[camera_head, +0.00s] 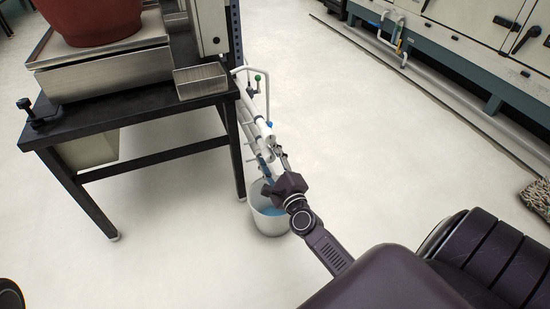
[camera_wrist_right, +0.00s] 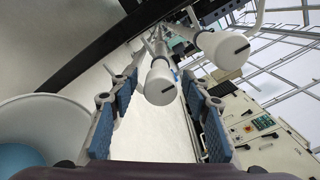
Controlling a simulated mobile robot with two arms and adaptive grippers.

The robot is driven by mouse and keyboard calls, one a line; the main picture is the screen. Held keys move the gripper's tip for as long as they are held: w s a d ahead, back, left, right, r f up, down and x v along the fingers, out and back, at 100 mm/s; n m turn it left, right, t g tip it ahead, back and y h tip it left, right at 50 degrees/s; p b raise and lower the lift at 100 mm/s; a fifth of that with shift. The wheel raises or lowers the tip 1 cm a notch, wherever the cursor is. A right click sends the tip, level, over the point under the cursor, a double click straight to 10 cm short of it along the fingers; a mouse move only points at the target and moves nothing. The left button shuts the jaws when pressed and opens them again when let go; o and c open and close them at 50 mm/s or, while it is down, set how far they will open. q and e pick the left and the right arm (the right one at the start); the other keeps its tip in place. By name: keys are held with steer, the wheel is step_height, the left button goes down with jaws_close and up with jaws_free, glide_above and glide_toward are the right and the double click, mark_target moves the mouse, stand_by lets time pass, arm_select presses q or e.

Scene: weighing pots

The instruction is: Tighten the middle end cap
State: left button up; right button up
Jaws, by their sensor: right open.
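White pipes (camera_head: 258,128) run beside the black table leg in the head view, with their lower ends at my right gripper (camera_head: 271,164). In the right wrist view, one white end cap (camera_wrist_right: 160,84) with a dark slot faces me. It sits between the blue-padded fingers of my open right gripper (camera_wrist_right: 163,103), with gaps on both sides. A second white end cap (camera_wrist_right: 228,49) is higher and to the right, outside the fingers. I cannot tell for certain which cap is the middle one. My left gripper is not in view.
A white bucket (camera_head: 267,224) with blue inside stands on the floor below the gripper; it also shows in the right wrist view (camera_wrist_right: 50,112). A black table (camera_head: 150,121) carries a scale (camera_head: 100,76) and a red pot (camera_head: 92,20).

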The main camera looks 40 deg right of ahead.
steer(key=v, duration=1.1)
steer(key=shift+s, duration=0.2)
steer(key=shift+f, duration=0.1)
